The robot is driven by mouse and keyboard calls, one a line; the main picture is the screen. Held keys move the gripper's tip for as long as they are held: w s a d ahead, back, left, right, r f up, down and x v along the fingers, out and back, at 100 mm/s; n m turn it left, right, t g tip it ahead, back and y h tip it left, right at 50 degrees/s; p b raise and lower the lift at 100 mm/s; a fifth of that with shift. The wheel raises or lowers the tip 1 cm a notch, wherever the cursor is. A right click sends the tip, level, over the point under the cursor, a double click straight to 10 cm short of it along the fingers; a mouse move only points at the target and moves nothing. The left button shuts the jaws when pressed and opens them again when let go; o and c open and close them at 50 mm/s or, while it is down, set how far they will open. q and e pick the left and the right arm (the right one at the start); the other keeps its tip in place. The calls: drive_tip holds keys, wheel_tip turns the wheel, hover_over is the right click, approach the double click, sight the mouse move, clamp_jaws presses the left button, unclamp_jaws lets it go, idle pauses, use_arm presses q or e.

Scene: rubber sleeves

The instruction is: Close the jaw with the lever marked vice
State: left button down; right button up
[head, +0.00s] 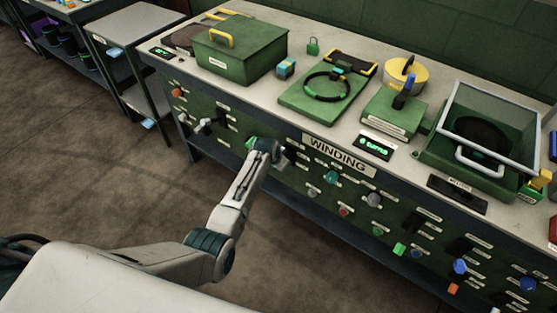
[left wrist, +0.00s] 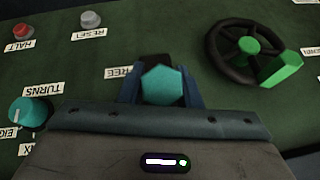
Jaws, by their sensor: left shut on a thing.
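My left gripper (head: 281,157) reaches the green front panel of the bench, left of the WINDING sign. In the left wrist view the gripper (left wrist: 163,90) is shut on a teal six-sided grip (left wrist: 162,84). A partly covered label (left wrist: 118,73) reading "REE" sits beside it. The fingers and palm hide the rest of the part. I cannot read the word vice on any label, so I cannot tell if this grip is that lever. My right gripper is in neither view.
In the left wrist view, a black handwheel with a green handle (left wrist: 280,68) is close on the right. A red HALT button (left wrist: 22,32), a grey RESET button (left wrist: 90,19) and a teal TURNS knob (left wrist: 28,111) are on the left. The floor (head: 110,210) before the bench is clear.

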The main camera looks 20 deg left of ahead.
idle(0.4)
use_arm(q)
drive_tip(key=c, duration=1.1)
unclamp_jaws()
drive_tip(key=shift+o, duration=0.2)
drive_tip(key=shift+r, duration=0.15)
drive_tip(key=d+v, duration=0.1)
drive_tip(key=v, duration=0.9)
drive_tip(key=shift+a+r, duration=0.3)
drive_tip(key=shift+a, duration=0.15)
drive_tip(key=shift+s, duration=0.1)
